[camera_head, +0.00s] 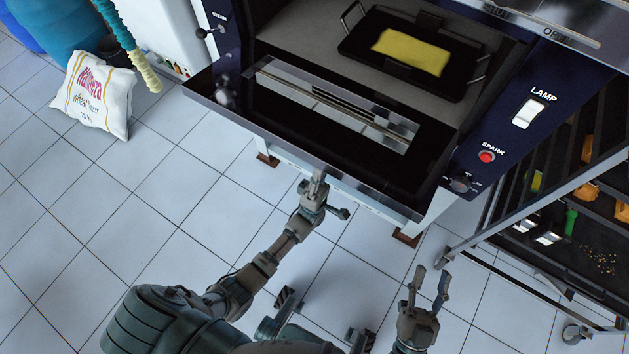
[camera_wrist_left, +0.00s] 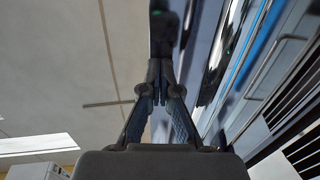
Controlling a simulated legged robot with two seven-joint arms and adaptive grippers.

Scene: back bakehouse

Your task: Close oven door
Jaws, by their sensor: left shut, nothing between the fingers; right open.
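The oven (camera_head: 480,150) stands at the top of the head view, with its dark door (camera_head: 230,115) folded down and open toward me. Through the opening I see a black tray (camera_head: 365,48) with a yellow slab (camera_head: 411,52) on it. My left gripper (camera_head: 317,178) is shut and empty at the middle of the door's front edge; I cannot tell whether it touches. In the left wrist view its fingers (camera_wrist_left: 160,78) are together, close below a dark strip. My right gripper (camera_head: 432,278) is open and empty, lower right of the door, apart from the oven.
A rack (camera_head: 545,270) with dark shelves and goods stands close on the right. A flour sack (camera_head: 95,92) and a blue barrel (camera_head: 67,30) are at the upper left. The oven panel has a lamp switch (camera_head: 529,112) and a red button (camera_head: 487,157).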

